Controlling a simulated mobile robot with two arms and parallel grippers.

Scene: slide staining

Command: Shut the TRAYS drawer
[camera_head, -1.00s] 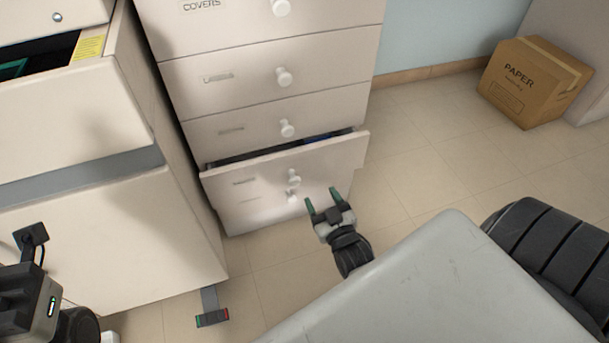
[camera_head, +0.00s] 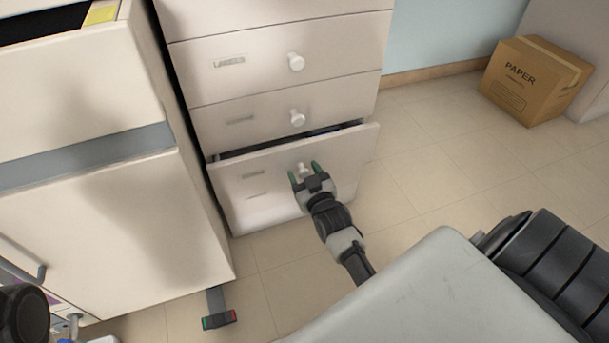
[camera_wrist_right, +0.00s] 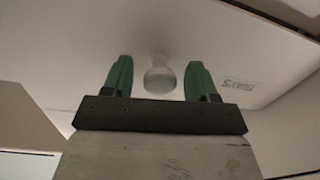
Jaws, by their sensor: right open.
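The TRAYS drawer (camera_head: 277,176) is the pale drawer standing partly open in the head view, with a dark gap along its top edge. Its small label is too blurred to read there; in the right wrist view an upside-down label (camera_wrist_right: 240,84) seems to read TRAYS. Its white round knob (camera_head: 303,168) is partly behind my right gripper (camera_head: 304,174). That gripper is open, with green fingertips on either side of the knob (camera_wrist_right: 160,79) in the wrist view. Whether they touch it is not clear. My left gripper's fingers are not seen.
Closed drawers with knobs (camera_head: 297,119) are above the open one. A pale cabinet (camera_head: 95,215) stands close on the left, with an open drawer at its top. A cardboard PAPER box (camera_head: 535,80) sits at the back right. The floor (camera_head: 430,170) between is clear.

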